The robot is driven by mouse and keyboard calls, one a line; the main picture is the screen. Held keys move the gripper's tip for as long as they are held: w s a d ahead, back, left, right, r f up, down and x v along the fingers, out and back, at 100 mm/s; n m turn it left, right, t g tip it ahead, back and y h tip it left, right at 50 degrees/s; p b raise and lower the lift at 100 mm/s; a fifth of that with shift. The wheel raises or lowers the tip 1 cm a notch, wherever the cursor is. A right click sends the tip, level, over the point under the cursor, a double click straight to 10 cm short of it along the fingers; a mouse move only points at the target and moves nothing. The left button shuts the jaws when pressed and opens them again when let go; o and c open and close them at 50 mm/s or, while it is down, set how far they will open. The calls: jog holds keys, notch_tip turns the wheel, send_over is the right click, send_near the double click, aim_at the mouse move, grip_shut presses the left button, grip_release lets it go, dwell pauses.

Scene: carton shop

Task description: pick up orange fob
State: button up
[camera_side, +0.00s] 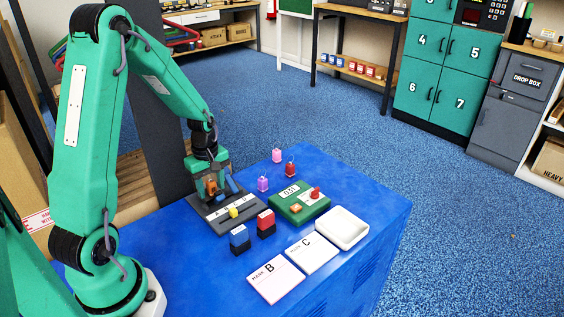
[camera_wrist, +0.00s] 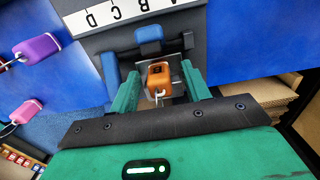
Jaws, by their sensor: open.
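The orange fob (camera_wrist: 158,78) stands between the two fingers of my gripper (camera_wrist: 161,82) in the wrist view, with a gap seeming to show on each side. A small metal ring hangs at its near end. In the side view the orange fob (camera_side: 211,186) shows small at the dark lettered rack (camera_side: 213,216), below my wrist. My gripper (camera_side: 209,182) is open and down around it there. I cannot tell whether either finger touches the fob.
A blue piece (camera_wrist: 148,34) and another blue piece (camera_wrist: 110,72) sit close to my fingers. A yellow piece (camera_side: 233,212) is on the rack. Two purple-pink fobs (camera_wrist: 37,47) lie left. A green scale (camera_side: 298,205), white tray (camera_side: 342,227) and two cards (camera_side: 276,279) occupy the blue table.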

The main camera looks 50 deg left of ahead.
aim_at(211, 181)
grip_shut()
jog(key=shift+r, duration=0.15)
dwell(0.4)
jog(key=shift+r, duration=0.9)
notch_tip(211, 181, up, 2)
jog(key=shift+r, duration=0.2)
jog(key=d+r, duration=0.6)
jog(key=d, duration=0.5)
jog(key=shift+s+d+r, duration=0.15)
jog(key=shift+d+r, duration=0.15)
jog(key=shift+d, duration=0.05)
